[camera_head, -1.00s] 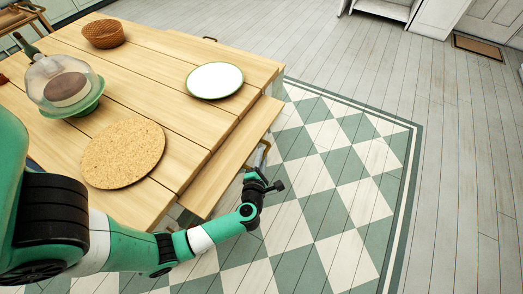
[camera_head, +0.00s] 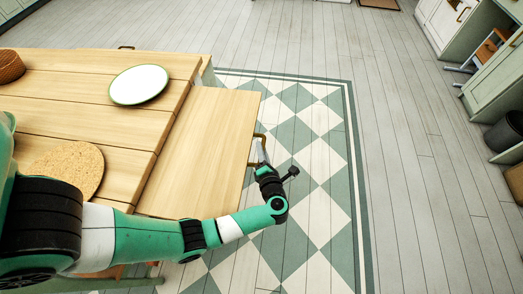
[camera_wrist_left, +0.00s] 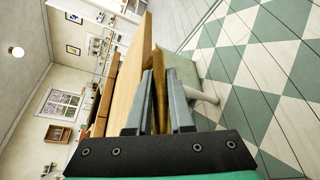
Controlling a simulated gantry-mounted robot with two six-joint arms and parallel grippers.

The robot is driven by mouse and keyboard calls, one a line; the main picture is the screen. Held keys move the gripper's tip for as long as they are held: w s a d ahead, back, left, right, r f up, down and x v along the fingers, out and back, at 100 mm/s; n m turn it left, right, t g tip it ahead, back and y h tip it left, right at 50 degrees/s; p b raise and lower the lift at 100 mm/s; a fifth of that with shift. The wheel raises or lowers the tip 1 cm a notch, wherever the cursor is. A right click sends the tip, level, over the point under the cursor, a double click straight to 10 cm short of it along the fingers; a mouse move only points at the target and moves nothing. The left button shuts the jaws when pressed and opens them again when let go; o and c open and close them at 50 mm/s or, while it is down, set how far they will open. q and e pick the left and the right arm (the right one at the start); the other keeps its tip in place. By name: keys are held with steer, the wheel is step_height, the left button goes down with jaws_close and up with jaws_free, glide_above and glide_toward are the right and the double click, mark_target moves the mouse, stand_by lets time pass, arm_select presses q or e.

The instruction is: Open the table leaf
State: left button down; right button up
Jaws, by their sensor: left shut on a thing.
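The wooden table (camera_head: 105,88) stands at the left in the head view. Its leaf (camera_head: 205,150) sticks out from the table's right side, level or slightly lower than the top, as a broad wooden panel. A brass-coloured handle (camera_head: 261,137) is on the leaf's outer edge. My left gripper (camera_head: 261,153) is shut on this handle. In the left wrist view, my left gripper (camera_wrist_left: 160,95) has its two fingers on either side of the handle, beside the leaf's edge (camera_wrist_left: 141,60). My right gripper is not in view.
A white plate (camera_head: 139,84), a round cork mat (camera_head: 70,168) and a woven basket (camera_head: 10,66) are on the tabletop. The checkered rug (camera_head: 318,180) and the floor right of the leaf are clear. Cabinets (camera_head: 497,85) and a dark bin (camera_head: 506,131) stand far right.

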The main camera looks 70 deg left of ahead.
arm_select(q)
steer(key=c, duration=0.8)
jaws_free()
steer(key=shift+d+r, duration=0.2)
steer(key=shift+d, duration=0.2)
steer(key=p+v, duration=0.3)
steer(key=v, duration=0.7)
steer(key=shift+s+d, duration=0.15)
steer(key=shift+d, duration=0.2)
